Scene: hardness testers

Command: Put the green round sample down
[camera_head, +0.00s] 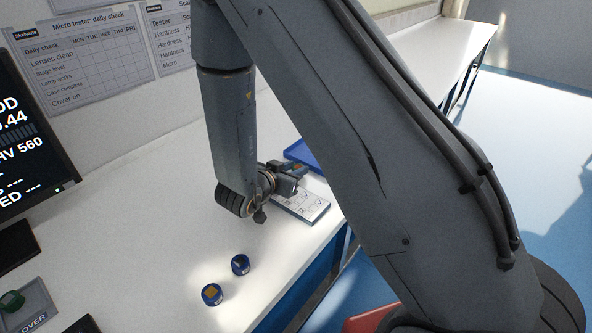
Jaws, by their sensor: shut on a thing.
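My gripper (293,183) is near the far end of the white bench, low over a pale plate with printed marks (315,208). It is shut on the green round sample. My wrist and fingers hide the sample, so its colour and whether it touches the plate cannot be told. Two other round samples in blue mounts stand on the bench in front: one with an orange top (212,294) and one with a dark top (240,264).
A blue tray (303,154) lies behind the plate. A grey stand with a green-topped round piece (11,301) is at the lower left, near a monitor (30,140). The bench (150,220) is clear in the middle; its edge runs close beside the plate.

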